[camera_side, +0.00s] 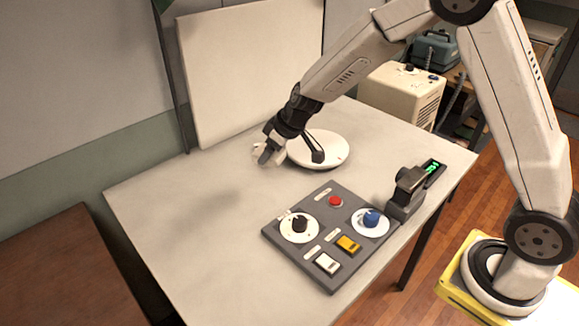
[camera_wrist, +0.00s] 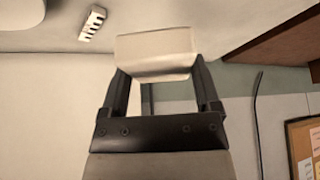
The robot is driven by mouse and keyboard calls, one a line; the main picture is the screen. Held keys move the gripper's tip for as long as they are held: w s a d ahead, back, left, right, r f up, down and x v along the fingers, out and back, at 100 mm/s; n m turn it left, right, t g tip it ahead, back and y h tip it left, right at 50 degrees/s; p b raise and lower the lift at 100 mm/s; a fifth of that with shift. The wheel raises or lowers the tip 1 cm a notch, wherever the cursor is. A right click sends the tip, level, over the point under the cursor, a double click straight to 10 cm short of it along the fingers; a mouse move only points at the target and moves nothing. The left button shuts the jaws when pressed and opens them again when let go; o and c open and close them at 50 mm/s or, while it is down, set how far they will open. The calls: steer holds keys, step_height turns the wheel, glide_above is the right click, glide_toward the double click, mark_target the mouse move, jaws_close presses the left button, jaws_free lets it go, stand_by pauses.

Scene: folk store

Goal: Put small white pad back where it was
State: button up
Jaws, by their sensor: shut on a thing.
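The small white pad (camera_wrist: 155,52) is a pale block held between the two dark fingers of my gripper (camera_wrist: 160,78) in the wrist view. In the side view my gripper (camera_side: 268,153) is above the back part of the table, left of a round white disc (camera_side: 332,140). Only a small pale part of the pad (camera_side: 257,150) shows there, partly hidden by the fingers. The pad appears to be off the tabletop, but its exact height is hard to tell.
A grey control panel (camera_side: 318,271) with knobs, a red button and switches lies on the table (camera_side: 165,200). A dark device (camera_side: 408,192) with a green display stands to its right. A white board (camera_side: 245,65) stands behind. The table's left part is clear.

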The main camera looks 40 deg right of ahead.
glide_toward(235, 174)
steer(key=shift+w+a+f, duration=0.2)
steer(key=shift+w+a, duration=0.1)
steer(key=shift+w, duration=0.15)
steer(key=shift+w+a+f, duration=0.2)
steer(key=shift+w+a, duration=0.15)
steer(key=shift+w, duration=0.15)
steer(key=shift+w+f, duration=0.5)
steer(key=shift+f, duration=0.1)
steer(key=shift+w+f, duration=0.15)
steer(key=shift+f, duration=1.5)
steer(key=shift+f, duration=0.15)
steer(key=o, duration=0.9)
